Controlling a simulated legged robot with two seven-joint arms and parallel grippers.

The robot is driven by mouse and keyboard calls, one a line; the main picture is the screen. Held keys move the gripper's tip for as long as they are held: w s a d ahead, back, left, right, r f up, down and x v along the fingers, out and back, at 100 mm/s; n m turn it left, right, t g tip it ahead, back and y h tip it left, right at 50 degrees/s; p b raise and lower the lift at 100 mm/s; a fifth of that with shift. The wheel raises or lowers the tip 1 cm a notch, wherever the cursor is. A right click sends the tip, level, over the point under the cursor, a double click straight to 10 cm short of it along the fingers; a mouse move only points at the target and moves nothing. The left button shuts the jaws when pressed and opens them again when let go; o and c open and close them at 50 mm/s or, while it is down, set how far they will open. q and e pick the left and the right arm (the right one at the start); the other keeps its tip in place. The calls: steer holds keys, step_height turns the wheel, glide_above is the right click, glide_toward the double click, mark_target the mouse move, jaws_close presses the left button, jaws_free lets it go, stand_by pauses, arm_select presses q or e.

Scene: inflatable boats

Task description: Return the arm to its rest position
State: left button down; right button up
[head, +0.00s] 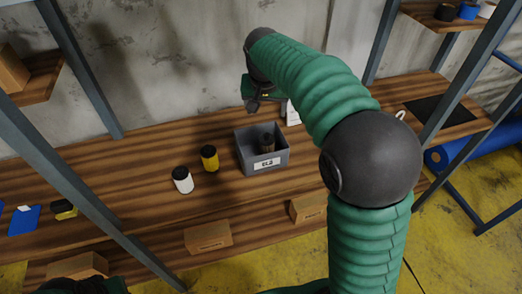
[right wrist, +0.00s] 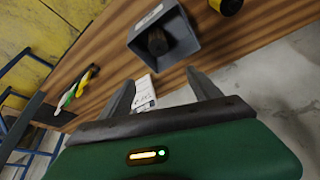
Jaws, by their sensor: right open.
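My right arm with its green sleeve comes up from the lower right in the head view and bends over the bench. Its gripper (head: 252,106) hangs in front of the wall, behind the grey bin (head: 248,160). In the right wrist view the two fingers of the right gripper (right wrist: 160,76) are spread with nothing held between them. The grey bin (right wrist: 187,38) lies beyond the fingertips there, apart from them. A dark cylinder (head: 267,143) stands inside the bin. My left gripper cannot be made out; only dark and green parts of my body show at the bottom edge.
A yellow black-lidded can (head: 209,160) and a white black-lidded can (head: 183,182) stand left of the bin on the wooden bench (head: 120,190). A white card (head: 293,116) is behind the bin. Cardboard boxes (head: 208,237) sit on the lower shelf. Metal posts (head: 80,65) flank the bench.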

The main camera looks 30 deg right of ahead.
stand_by(0.3)
steer(key=s+a+f+n+y, duration=0.1)
steer(key=s+a+f+n, duration=0.2)
steer(key=s+a+f, duration=0.3)
steer(key=s+a+f+n+g+y, duration=0.1)
steer(key=s+a+f+n, duration=0.3)
steer(key=s+f, duration=0.9)
steer(key=a, duration=0.3)
steer(key=shift+s+a+y, duration=0.2)
steer(key=shift+s+y, duration=0.05)
steer(key=shift+y, duration=0.05)
steer(key=shift+w+d, duration=0.1)
